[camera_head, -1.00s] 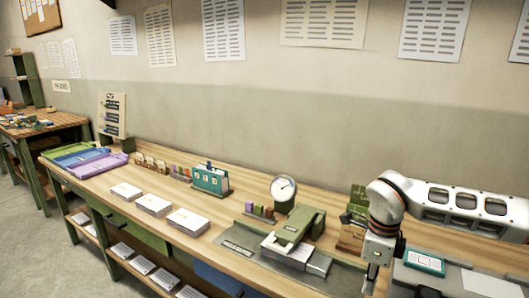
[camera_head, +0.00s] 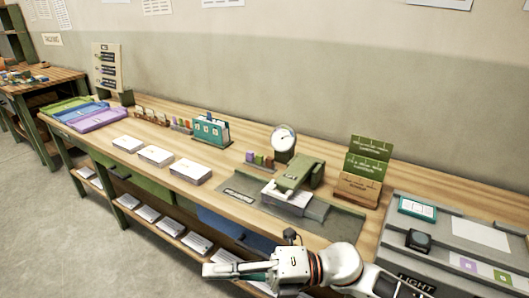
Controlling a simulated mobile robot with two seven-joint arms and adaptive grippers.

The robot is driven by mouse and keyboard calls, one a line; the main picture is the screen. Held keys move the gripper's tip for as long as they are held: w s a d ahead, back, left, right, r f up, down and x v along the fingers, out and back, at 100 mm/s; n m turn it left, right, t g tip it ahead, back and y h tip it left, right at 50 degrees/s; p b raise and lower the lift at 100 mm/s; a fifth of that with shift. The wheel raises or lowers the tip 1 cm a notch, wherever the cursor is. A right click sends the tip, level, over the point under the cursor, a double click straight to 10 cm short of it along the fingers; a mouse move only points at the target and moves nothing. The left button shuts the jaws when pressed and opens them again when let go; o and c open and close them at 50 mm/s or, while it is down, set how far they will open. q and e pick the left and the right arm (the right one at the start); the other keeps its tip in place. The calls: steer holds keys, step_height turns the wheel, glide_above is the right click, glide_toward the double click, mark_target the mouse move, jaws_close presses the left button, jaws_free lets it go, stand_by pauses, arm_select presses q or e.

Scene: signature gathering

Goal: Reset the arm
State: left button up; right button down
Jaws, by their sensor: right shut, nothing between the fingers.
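My right gripper (camera_head: 232,270) is shut and empty. It is low in the view, in front of the bench's front edge, pointing left. My right arm (camera_head: 340,267) comes in from the bottom right and hides part of the lower shelf and bench edge. My left gripper is not in view.
The wooden bench (camera_head: 225,148) holds paper stacks (camera_head: 156,155), coloured trays (camera_head: 97,119), a teal binder set (camera_head: 211,131), a dial gauge (camera_head: 284,138), a green press (camera_head: 297,174), a card holder (camera_head: 363,168) and a grey panel (camera_head: 440,216). The floor (camera_head: 60,220) at left is clear.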

steer(key=w+d+f+m+t+h, duration=0.45)
steer(key=d+m+t, duration=0.35)
steer(key=m, duration=0.5)
steer(key=w+d+f+m+t+h, duration=0.35)
steer(key=d+f+m+t, duration=0.25)
steer(key=m+t, duration=0.45)
steer(key=s+d+f+m+g+h, duration=0.3)
steer(key=s+d+f+m, duration=0.3)
steer(key=f, duration=0.5)
steer(key=s+d+f+m+g+h, duration=0.3)
steer(key=s+d+f+m+h, duration=0.2)
steer(key=d+f, duration=0.4)
step_height(320, 180, down, 2)
steer(key=shift+s+f+m, duration=0.1)
steer(key=shift+s+m, duration=0.45)
steer(key=shift+s, duration=0.5)
steer(key=shift+d, duration=0.1)
